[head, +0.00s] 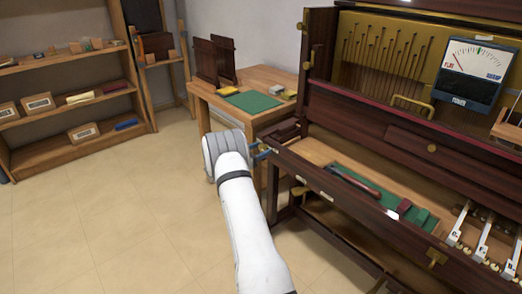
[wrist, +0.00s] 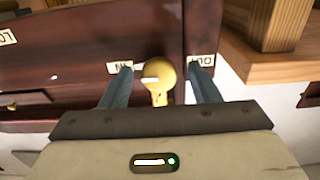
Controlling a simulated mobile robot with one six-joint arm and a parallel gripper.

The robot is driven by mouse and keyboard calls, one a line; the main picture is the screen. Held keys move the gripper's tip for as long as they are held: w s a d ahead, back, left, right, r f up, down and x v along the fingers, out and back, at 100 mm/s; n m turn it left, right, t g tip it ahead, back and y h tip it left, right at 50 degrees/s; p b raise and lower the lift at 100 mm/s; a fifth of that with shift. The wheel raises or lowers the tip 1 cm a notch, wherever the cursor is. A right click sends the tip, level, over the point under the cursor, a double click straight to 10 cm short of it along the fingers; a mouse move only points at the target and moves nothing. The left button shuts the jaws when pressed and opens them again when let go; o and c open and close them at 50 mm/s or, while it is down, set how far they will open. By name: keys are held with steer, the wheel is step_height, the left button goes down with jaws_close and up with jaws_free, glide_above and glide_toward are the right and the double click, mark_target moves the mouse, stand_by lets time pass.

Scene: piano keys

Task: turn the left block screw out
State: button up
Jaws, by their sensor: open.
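The left block screw (wrist: 160,76) is a brass knob with a pale mark on its face, set in the dark red-brown wood of the piano. In the wrist view it stands between the two fingers of my gripper (wrist: 160,82), which are open with a gap on each side. I cannot tell how deep its tips reach around the knob. An IN label (wrist: 120,68) and an OUT label (wrist: 201,61) flank the knob, upside down. In the head view my gripper (head: 262,153) is at the left end of the piano case (head: 330,190); the screw is not clearly visible there.
A tool with a dark red handle (head: 362,186) lies in the open front of the piano. A tuning meter (head: 470,70) stands above right. A table with a green mat (head: 252,102) is behind, and shelves (head: 75,58) stand far left. The floor at left is clear.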

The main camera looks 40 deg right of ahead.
steer(key=shift+c, duration=0.4)
steer(key=c, duration=0.9)
steer(key=shift+d, duration=0.25)
steer(key=shift+a+f+n+b, duration=0.15)
steer(key=shift+a+n+b, duration=0.15)
steer(key=shift+b, duration=0.2)
